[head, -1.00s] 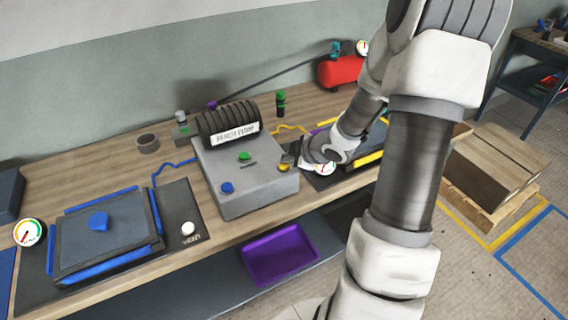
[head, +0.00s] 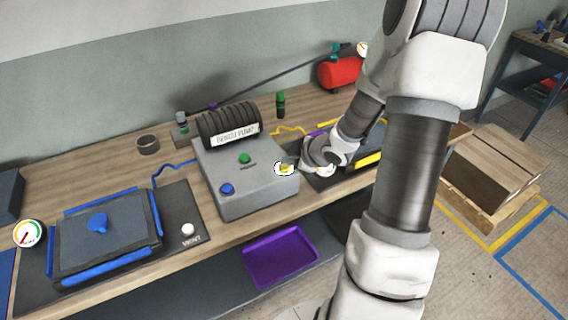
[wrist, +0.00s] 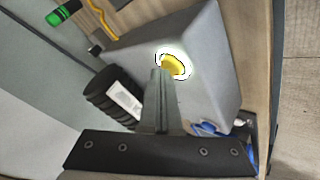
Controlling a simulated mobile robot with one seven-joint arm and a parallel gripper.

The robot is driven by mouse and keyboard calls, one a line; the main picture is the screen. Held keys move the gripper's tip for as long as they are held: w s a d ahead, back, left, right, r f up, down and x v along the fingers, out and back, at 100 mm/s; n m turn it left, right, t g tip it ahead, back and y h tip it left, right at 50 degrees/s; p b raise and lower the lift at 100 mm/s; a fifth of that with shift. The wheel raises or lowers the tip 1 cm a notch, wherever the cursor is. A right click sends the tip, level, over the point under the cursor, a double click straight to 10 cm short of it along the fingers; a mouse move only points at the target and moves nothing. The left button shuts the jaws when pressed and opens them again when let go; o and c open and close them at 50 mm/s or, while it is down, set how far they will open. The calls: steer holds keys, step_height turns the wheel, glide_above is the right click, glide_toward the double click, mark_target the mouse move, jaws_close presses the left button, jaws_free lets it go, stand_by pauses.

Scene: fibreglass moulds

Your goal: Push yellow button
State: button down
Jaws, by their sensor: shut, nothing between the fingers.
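The yellow button (wrist: 176,66) sits on top of the grey pump box (wrist: 207,50), with a white, dark-edged ring around it in the wrist view. In the head view, the yellow button (head: 285,168) shows at the box's right side, also with a white patch around it. My gripper (wrist: 160,73) is shut and empty. Its fingertips overlap the button's lower left edge in the wrist view; I cannot tell whether they touch it. In the head view, my wrist comes in from the right and the fingers are mostly hidden.
A green button (head: 244,158) and a blue button (head: 227,188) share the box top. A black ribbed pump (head: 229,124) stands behind them. A blue-edged mould (head: 105,235) lies left, and a yellow-edged mould (head: 369,160) lies right beneath my arm.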

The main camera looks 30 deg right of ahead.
mark_target(288, 167)
steer(key=shift+r, duration=0.2)
step_height(288, 167, up, 6)
steer(key=p, duration=0.6)
steer(key=shift+r, duration=0.1)
steer(key=shift+d, duration=0.1)
